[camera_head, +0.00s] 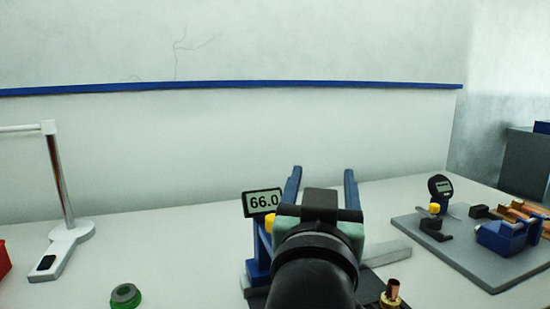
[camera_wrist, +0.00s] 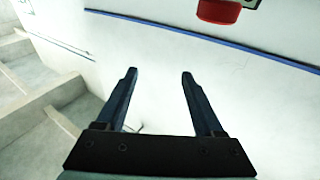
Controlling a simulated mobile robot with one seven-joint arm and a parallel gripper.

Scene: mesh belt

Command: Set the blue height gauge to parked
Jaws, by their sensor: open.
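The blue height gauge (camera_head: 260,250) stands on the bench near the middle of the head view. Its display (camera_head: 262,202) reads 66.0, and a yellow part (camera_head: 268,224) shows just below it. My arm and gripper hide the right part of the gauge. My gripper (camera_head: 321,174) is open and appears empty, its two fingers pointing up and away in front of the wall. In the wrist view the open fingers (camera_wrist: 159,73) have only the pale wall between them; the gauge is not recognisable there.
A silver post stand (camera_head: 62,180) is at left, a green ring (camera_head: 125,296) at front left. A brass piece (camera_head: 391,292) sits right of my arm. A grey plate (camera_head: 470,262) at right holds a dial gauge (camera_head: 440,188) and blue vise (camera_head: 505,236). The wrist view shows a red object (camera_wrist: 219,11).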

